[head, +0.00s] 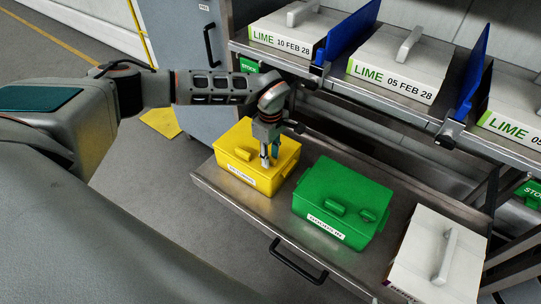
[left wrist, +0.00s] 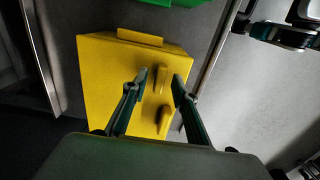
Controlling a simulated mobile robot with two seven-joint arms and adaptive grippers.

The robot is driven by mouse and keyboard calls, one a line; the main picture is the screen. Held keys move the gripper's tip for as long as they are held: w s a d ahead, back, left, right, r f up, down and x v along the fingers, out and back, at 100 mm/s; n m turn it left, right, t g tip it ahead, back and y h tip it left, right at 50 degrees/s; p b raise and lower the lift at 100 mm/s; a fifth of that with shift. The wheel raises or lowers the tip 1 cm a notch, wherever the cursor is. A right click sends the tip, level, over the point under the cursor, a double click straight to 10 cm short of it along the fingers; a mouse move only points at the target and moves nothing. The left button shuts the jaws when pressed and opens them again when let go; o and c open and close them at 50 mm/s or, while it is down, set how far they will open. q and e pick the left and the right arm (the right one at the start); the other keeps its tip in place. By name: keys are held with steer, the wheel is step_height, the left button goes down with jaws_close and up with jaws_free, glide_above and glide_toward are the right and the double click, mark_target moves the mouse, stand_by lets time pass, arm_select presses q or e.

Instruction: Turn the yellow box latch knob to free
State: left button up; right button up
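The yellow box (head: 232,168) stands on the metal work surface at its left end, lid closed. Its lid has a raised handle (head: 243,153), which also shows in the left wrist view (left wrist: 164,122), and a small yellow latch knob (left wrist: 161,78). My left gripper (head: 266,160) points down over the lid. In the left wrist view my left gripper (left wrist: 160,82) is open, one finger on each side of the knob. Small gaps show beside the knob. In the head view the fingers mostly hide the knob.
A green box (head: 320,186) stands just right of the yellow box. A white box (head: 421,265) is at the right end. The metal surface (head: 222,195) has a black front handle (head: 297,262). A shelf with white LIME boxes (head: 395,68) and blue dividers is behind.

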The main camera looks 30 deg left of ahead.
arm_select(q)
jaws_close()
